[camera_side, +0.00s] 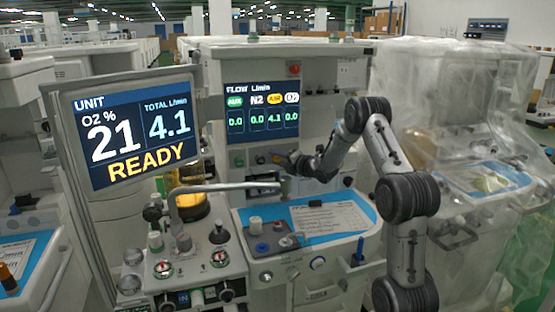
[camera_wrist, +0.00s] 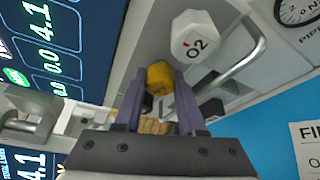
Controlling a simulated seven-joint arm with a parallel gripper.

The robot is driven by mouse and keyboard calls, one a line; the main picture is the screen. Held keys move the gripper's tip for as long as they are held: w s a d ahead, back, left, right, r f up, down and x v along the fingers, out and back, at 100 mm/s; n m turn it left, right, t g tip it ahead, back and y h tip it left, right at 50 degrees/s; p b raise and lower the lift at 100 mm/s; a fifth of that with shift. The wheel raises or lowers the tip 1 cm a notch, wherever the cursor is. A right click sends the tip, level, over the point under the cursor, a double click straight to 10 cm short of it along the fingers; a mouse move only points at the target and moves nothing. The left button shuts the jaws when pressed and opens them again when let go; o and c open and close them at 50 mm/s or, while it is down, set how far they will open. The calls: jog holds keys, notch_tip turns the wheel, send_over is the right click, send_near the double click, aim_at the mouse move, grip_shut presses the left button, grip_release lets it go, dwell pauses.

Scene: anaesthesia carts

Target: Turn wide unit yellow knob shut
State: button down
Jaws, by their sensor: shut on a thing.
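The yellow knob (camera_wrist: 159,77) is in the wrist view, between the two purple fingers of my gripper (camera_wrist: 160,95). My gripper is shut on it; the knob's far end shows beyond the fingertips. In the side view my gripper (camera_side: 291,161) reaches the front panel of the wide unit (camera_side: 340,75), below its flow screen (camera_side: 262,109). That screen reads AIR 4.1, with AUX, N2 and O2 at 0.0. The knob is small and mostly hidden there, so its turn angle cannot be told.
A white O2 knob (camera_wrist: 195,38) sits close beside the yellow knob, near a metal bar (camera_wrist: 240,60). A unit screen (camera_side: 131,128) reads O2 21 %, total 4.1, READY. A curved metal rail (camera_side: 215,188) and a worktop with a paper sheet (camera_side: 328,218) lie below.

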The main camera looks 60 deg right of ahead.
dwell(0.3)
jog(key=shift+c, duration=2.4)
grip_release()
jog(key=v, duration=1.2)
jog(key=shift+f, duration=0.1)
